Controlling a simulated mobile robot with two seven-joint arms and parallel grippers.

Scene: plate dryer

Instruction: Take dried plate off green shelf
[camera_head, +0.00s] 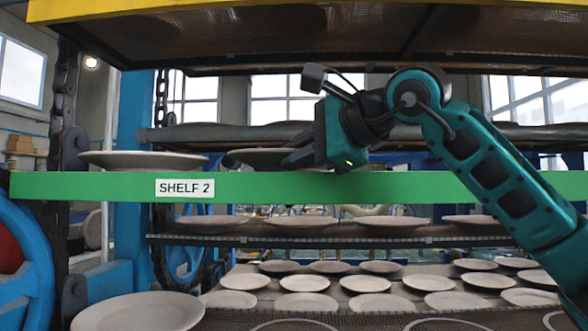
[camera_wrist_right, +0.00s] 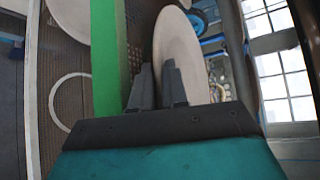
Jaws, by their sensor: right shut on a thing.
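The green shelf (camera_head: 360,187), labelled SHELF 2, spans the head view. A pale plate (camera_head: 250,156) is on it, partly hidden behind my right gripper (camera_head: 290,158). My right gripper has its fingers at the plate's near right edge and is shut on it. In the right wrist view the plate (camera_wrist_right: 180,45) shows edge-on by the fingers (camera_wrist_right: 160,85), beside the green shelf strip (camera_wrist_right: 104,55). Another plate (camera_head: 143,158) lies on the green shelf further left, apart from the gripper. My left gripper is not in view.
A yellow-edged shelf (camera_head: 300,30) hangs above the arm. Lower racks hold several plates (camera_head: 308,284), and a large plate (camera_head: 138,312) is at the bottom left. A blue frame (camera_head: 130,120) and a chain (camera_head: 62,110) stand at the left.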

